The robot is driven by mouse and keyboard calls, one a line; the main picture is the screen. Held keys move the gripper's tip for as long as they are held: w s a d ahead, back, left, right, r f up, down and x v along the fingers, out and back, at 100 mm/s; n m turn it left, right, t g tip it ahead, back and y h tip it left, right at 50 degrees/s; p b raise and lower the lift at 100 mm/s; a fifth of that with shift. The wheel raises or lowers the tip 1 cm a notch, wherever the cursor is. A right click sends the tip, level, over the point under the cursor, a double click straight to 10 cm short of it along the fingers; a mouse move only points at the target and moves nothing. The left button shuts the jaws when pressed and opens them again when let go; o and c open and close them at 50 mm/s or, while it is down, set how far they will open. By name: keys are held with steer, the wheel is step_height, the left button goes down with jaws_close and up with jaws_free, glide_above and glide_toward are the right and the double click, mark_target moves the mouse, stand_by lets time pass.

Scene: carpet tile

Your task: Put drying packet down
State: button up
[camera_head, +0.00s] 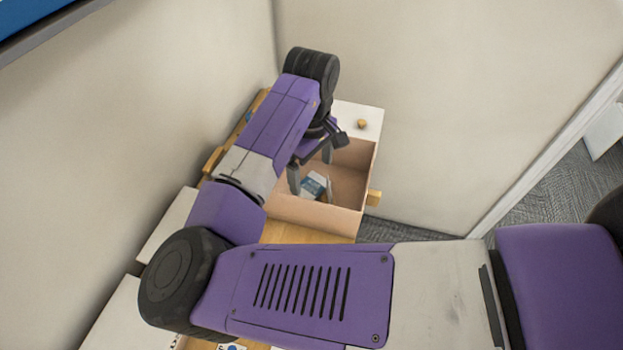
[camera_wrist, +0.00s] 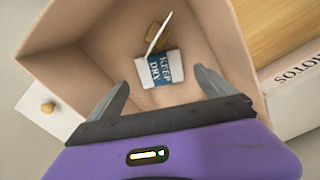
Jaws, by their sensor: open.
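The drying packet (camera_wrist: 162,68) is a small white and blue packet marked "KEEP DRY". It lies inside an open drawer or box (camera_wrist: 75,55) with tan inner walls, and also shows in the head view (camera_head: 313,186). My gripper (camera_wrist: 158,82) is open above the drawer, its two fingers spread on either side of the packet and apart from it. In the head view my gripper (camera_head: 310,170) reaches down into the drawer. Part of the packet is hidden by a finger there.
A small brown item and a thin white piece (camera_wrist: 158,34) sit by the packet. The drawer has a wooden knob (camera_head: 374,197). A white surface with another knob (camera_head: 362,124) lies behind it. Walls (camera_head: 450,110) stand close on the left and behind. A box marked "PHOTOS" (camera_wrist: 293,85) is beside the drawer.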

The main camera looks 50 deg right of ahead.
mark_target(312, 186)
step_height(312, 186, up, 7)
steer(key=shift+r, duration=0.2)
stand_by(0.6)
